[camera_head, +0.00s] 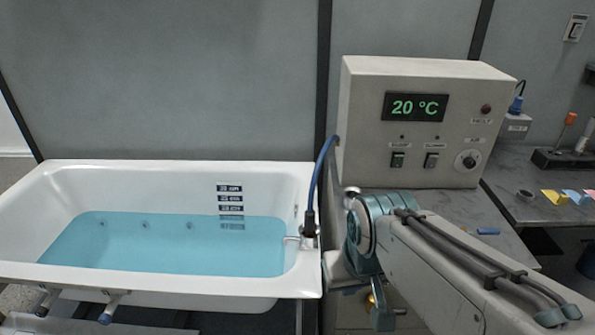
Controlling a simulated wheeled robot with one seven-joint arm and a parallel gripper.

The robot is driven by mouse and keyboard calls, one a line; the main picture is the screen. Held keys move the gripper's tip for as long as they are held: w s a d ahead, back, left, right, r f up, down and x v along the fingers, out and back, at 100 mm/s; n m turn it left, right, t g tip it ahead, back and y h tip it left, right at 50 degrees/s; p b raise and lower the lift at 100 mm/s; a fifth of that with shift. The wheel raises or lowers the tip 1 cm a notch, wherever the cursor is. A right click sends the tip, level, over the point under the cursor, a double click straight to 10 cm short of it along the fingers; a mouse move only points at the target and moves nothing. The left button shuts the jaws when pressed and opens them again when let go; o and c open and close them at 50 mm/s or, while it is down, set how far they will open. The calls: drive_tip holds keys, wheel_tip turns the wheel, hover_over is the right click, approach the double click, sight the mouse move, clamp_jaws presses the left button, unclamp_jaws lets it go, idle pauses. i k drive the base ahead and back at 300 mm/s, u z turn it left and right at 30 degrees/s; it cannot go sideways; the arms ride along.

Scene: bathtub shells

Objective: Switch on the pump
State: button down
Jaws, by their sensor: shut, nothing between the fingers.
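A beige control box (360,120) stands on the grey bench to the right of the tub. Its display (414,107) reads 20 °C in green. Below it are two rocker switches, a left one (398,160) and a right one (431,160), each with a small dark dot and a label above. The labels are too small to read, so I cannot tell which switch is the pump's. A round knob (467,160) and a dark reddish lamp (486,110) sit at the right of the panel. My arm rises from the lower right; its gripper is not visible.
A white bathtub (60,175) with blue water (160,250) fills the left. A blue hose (317,180) runs to its right rim. The right bench (520,165) holds a tool rack (562,160) and small coloured pieces (571,196). My arm covers the bench before the box.

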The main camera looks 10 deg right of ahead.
sight(397, 161)
drive_tip(key=k, duration=0.65)
drive_tip(key=z, duration=0.4)
drive_tip(key=i, duration=1.05)
drive_tip(key=u, duration=0.55)
